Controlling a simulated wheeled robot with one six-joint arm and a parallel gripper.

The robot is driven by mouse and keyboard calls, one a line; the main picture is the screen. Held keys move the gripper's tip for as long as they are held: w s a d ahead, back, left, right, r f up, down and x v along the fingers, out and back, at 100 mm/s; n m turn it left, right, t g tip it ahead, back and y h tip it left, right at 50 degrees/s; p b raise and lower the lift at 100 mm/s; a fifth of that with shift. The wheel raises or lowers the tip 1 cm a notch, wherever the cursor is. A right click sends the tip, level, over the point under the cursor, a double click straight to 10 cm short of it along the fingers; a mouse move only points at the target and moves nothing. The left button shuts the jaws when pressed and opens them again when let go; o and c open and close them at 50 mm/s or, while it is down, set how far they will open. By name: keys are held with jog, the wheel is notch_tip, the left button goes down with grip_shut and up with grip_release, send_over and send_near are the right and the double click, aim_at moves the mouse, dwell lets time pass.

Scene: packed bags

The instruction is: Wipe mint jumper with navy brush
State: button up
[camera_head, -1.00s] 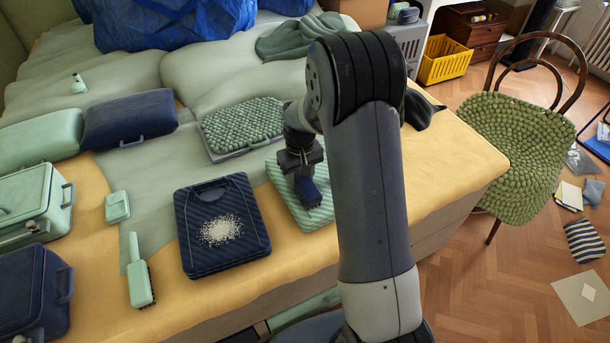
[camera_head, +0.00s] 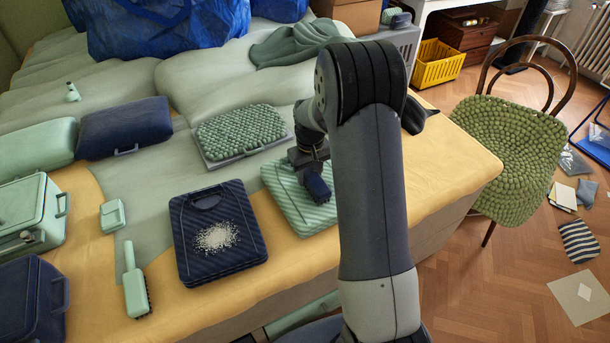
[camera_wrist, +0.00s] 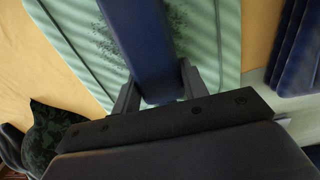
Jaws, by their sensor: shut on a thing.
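The mint jumper (camera_head: 287,196) lies folded flat near the front edge of the bed, with pale diagonal ribs. In the wrist view the mint jumper (camera_wrist: 215,65) bears dark green specks on both sides of the brush. My gripper (camera_head: 312,165) is shut on the navy brush, above the jumper. The navy brush (camera_head: 319,188) points down at the jumper's right part; whether its bristles touch is hard to tell. In the wrist view the navy brush (camera_wrist: 148,45) sits between the fingers of my gripper (camera_wrist: 158,92). My arm hides the jumper's right edge.
Left of the jumper lies a folded navy one (camera_head: 185,260) with white grains on it, then a mint brush (camera_head: 135,290). A knobbly green cushion (camera_head: 240,130) lies behind. Cases line the left side. A chair (camera_head: 510,145) stands at right.

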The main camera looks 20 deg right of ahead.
aim_at(295, 189)
jog(key=shift+w+d+f, duration=0.1)
jog(key=shift+w+d, duration=0.1)
jog(key=shift+d, duration=0.8)
jog(key=shift+w+d+r, duration=0.1)
jog(key=shift+w+d, duration=0.15)
jog(key=shift+d, duration=0.7)
jog(key=shift+w+d+f, duration=0.1)
jog(key=shift+w+d, duration=0.1)
jog(key=shift+d, duration=0.8)
jog(key=shift+w+d+p, duration=0.1)
jog(key=shift+d+p, duration=0.2)
jog(key=shift+s+a+b, duration=0.1)
jog(key=shift+s+a, duration=0.1)
jog(key=shift+a, duration=0.65)
jog(key=shift+s+a+b, duration=0.1)
jog(key=shift+s+a, duration=0.1)
jog(key=shift+a, duration=0.7)
jog(key=shift+s+a+b, duration=0.1)
jog(key=shift+s+a, duration=0.1)
jog(key=shift+a, duration=0.65)
jog(key=shift+s+a, duration=0.25)
jog(key=shift+a, duration=0.75)
jog(key=shift+s+a, duration=0.25)
jog(key=shift+a, duration=0.8)
jog(key=shift+s+a, duration=0.25)
jog(key=shift+a, duration=0.75)
jog(key=shift+r, duration=0.25)
jog(key=shift+r+p, duration=2.05)
jog(key=shift+r, duration=0.85)
